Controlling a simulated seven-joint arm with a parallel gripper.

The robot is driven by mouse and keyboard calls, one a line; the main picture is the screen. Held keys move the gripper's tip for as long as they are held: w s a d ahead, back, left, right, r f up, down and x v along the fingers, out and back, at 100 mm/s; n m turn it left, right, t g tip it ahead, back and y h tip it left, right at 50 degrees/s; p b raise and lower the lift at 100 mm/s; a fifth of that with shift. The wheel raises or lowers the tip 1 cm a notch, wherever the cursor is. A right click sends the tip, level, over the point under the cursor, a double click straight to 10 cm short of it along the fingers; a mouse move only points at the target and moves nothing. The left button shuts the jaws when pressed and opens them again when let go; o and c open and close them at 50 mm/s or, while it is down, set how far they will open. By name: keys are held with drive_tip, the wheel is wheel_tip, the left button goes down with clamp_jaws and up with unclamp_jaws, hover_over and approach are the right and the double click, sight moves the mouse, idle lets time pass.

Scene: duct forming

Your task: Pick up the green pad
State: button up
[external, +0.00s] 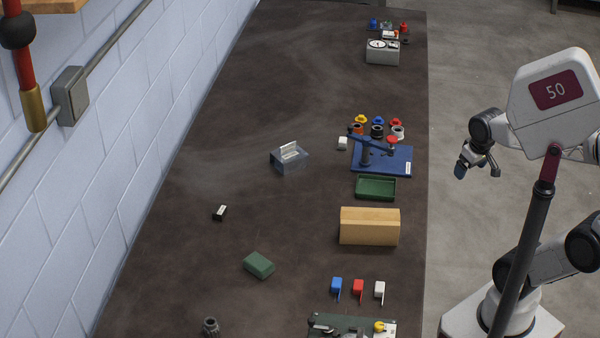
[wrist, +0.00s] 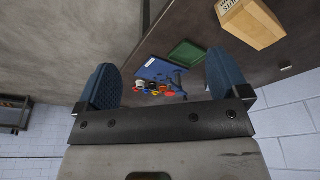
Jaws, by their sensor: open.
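A green pad (external: 258,264), a small thick block, lies flat on the dark bench left of centre in the lower part of the external view. I cannot make it out in the wrist view. My gripper (external: 478,168) is open and empty, held up off the bench's right side, far from the pad. Its two blue fingers stand wide apart in the wrist view (wrist: 162,82), with nothing held between them.
A shallow green tray (external: 376,196) sits between a blue-based fixture (external: 397,167) and a wooden block (external: 370,227). Blue, red and white hooked pieces (external: 358,287) stand right of the pad. A clear box (external: 289,160) and a small black item (external: 220,212) lie beyond it.

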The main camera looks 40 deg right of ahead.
drive_tip(key=shift+w, duration=0.1)
drive_tip(key=w+a+f+n+h, duration=0.3)
drive_tip(key=w+a+n+h, duration=0.25)
drive_tip(key=w+n, duration=0.55)
drive_tip(key=w+a+f+n+t, duration=0.25)
drive_tip(key=w+a+n, duration=0.25)
drive_tip(key=a, duration=0.3)
drive_tip(key=w+a+f+n+t, duration=0.2)
drive_tip(key=w+a+n+t, duration=0.15)
drive_tip(key=w+a, duration=0.35)
drive_tip(key=a+f+n+t+y, duration=0.15)
drive_tip(key=a+f+n, duration=0.3)
drive_tip(key=a, duration=0.55)
drive_tip(key=a+f+n+t+y, duration=0.1)
drive_tip(key=a+f+n+t, duration=0.15)
drive_tip(key=a+n, duration=0.6)
drive_tip(key=s+a+f+n+y, duration=0.2)
drive_tip(key=a, duration=0.4)
drive_tip(key=s+a+f+n+y, duration=0.2)
drive_tip(key=a+f, duration=0.1)
drive_tip(key=a, duration=0.3)
drive_tip(key=s+a+f+n+y, duration=0.1)
drive_tip(key=s+a+f+n, duration=0.1)
drive_tip(key=a, duration=0.5)
drive_tip(key=shift+s+a+f+t+y, duration=0.1)
drive_tip(key=shift+s+f+t+y, duration=0.1)
drive_tip(key=shift+f+t+y, duration=0.35)
drive_tip(key=shift+f, duration=0.1)
drive_tip(key=shift+w, duration=0.1)
